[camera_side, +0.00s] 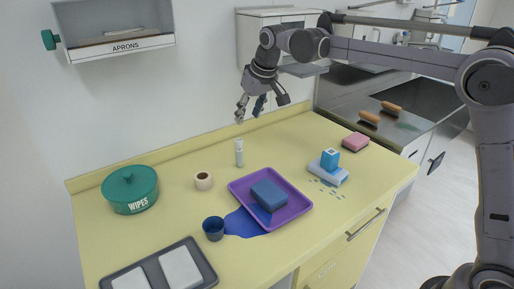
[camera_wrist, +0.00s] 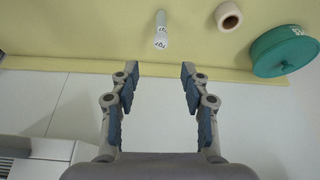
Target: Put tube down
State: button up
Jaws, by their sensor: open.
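The tube (camera_side: 239,153) is slim and white-grey and stands upright on the yellow counter (camera_side: 330,215), behind the purple tray. In the wrist view the tube (camera_wrist: 161,29) shows at the top centre, beyond my fingertips. My gripper (camera_side: 262,108) is open and empty. It hangs above the back edge of the counter, higher than the tube and apart from it. In the wrist view my gripper (camera_wrist: 160,80) has its two blue-padded fingers spread wide with nothing between them.
A tape roll (camera_side: 203,181) and a green wipes tub (camera_side: 130,189) stand left of the tube. A purple tray (camera_side: 298,204) holds a blue sponge (camera_side: 268,194). A blue cup (camera_side: 213,228) stands by a blue spill.

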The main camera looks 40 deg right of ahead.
jog(key=s+d+t, duration=0.1)
jog(key=s+d, duration=0.3)
jog(key=s, duration=1.4)
jog(key=s+d+f+t, duration=0.1)
jog(key=s+d+f, duration=0.1)
jog(key=s+f, duration=0.6)
jog(key=s, duration=0.5)
jog(key=shift+d+f+m+t, duration=0.2)
jog(key=shift+m+t, duration=0.1)
jog(key=shift+m, duration=0.1)
